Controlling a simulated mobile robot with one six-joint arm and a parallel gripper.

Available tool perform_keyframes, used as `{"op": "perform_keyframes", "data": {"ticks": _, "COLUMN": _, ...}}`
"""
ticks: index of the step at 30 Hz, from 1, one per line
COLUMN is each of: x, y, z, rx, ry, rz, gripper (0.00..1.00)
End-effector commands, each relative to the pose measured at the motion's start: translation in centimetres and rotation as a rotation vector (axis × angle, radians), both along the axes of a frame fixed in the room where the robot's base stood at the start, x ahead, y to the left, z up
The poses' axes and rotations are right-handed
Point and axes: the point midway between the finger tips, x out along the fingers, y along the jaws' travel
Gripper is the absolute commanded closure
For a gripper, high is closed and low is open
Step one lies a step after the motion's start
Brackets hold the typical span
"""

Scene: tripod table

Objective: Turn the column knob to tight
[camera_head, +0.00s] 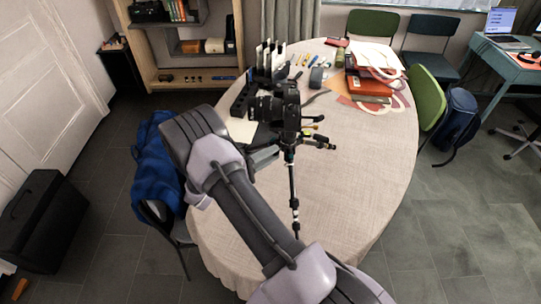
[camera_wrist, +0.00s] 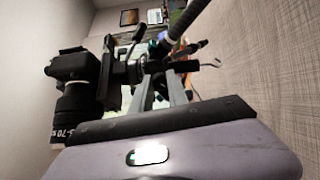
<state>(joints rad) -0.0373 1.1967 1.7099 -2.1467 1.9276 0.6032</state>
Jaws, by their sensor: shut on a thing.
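A black camera with a long lens (camera_head: 275,106) sits on top of a small black tripod (camera_head: 292,190), which stands upright on the round table. In the wrist view the camera (camera_wrist: 75,82) is at the left and the tripod (camera_wrist: 188,20) runs sideways to the upper right. My gripper (camera_head: 281,153) reaches in from the left, just below the tripod head. In the wrist view its two grey fingers (camera_wrist: 160,78) close in at the column. They are shut on the column knob, which is mostly hidden between the fingertips; its turn position cannot be read.
A black pan handle (camera_head: 322,142) sticks out right of the column. The cloth-covered table (camera_head: 350,155) is clear at front and right. Behind are a black rack with white cards (camera_head: 268,55), books and a bag (camera_head: 375,75). Chairs stand around the table.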

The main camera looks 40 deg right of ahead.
Motion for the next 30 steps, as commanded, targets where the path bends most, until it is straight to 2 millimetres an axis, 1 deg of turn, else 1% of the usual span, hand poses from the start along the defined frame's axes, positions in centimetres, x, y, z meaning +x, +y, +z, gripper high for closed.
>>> {"op": "perform_keyframes", "data": {"ticks": 10, "x": 0.0, "y": 0.0, "z": 0.0, "rx": 0.0, "ry": -0.002, "rz": 0.0, "gripper": 1.0}}
{"op": "perform_keyframes", "data": {"ticks": 11, "x": 0.0, "y": 0.0, "z": 0.0, "rx": 0.0, "ry": -0.002, "rz": 0.0, "gripper": 0.78}}
{"op": "perform_keyframes", "data": {"ticks": 12, "x": 0.0, "y": 0.0, "z": 0.0, "rx": 0.0, "ry": -0.002, "rz": 0.0, "gripper": 0.71}}
{"op": "perform_keyframes", "data": {"ticks": 14, "x": 0.0, "y": 0.0, "z": 0.0, "rx": 0.0, "ry": -0.002, "rz": 0.0, "gripper": 0.59}}
{"op": "perform_keyframes", "data": {"ticks": 22, "x": 0.0, "y": 0.0, "z": 0.0, "rx": 0.0, "ry": -0.002, "rz": 0.0, "gripper": 0.58}}
{"op": "perform_keyframes", "data": {"ticks": 25, "x": 0.1, "y": 0.5, "z": 0.1, "rx": 0.0, "ry": -0.002, "rz": 0.002, "gripper": 0.58}}
{"op": "perform_keyframes", "data": {"ticks": 26, "x": 0.1, "y": 0.9, "z": 0.1, "rx": 0.0, "ry": -0.002, "rz": 0.003, "gripper": 0.58}}
{"op": "perform_keyframes", "data": {"ticks": 28, "x": 0.2, "y": 2.3, "z": 0.2, "rx": 0.001, "ry": -0.001, "rz": 0.005, "gripper": 0.58}}
{"op": "perform_keyframes", "data": {"ticks": 29, "x": 0.2, "y": 3.1, "z": 0.2, "rx": 0.001, "ry": -0.001, "rz": 0.005, "gripper": 0.58}}
{"op": "perform_keyframes", "data": {"ticks": 30, "x": 0.2, "y": 4.4, "z": 0.2, "rx": 0.0, "ry": -0.001, "rz": 0.005, "gripper": 0.58}}
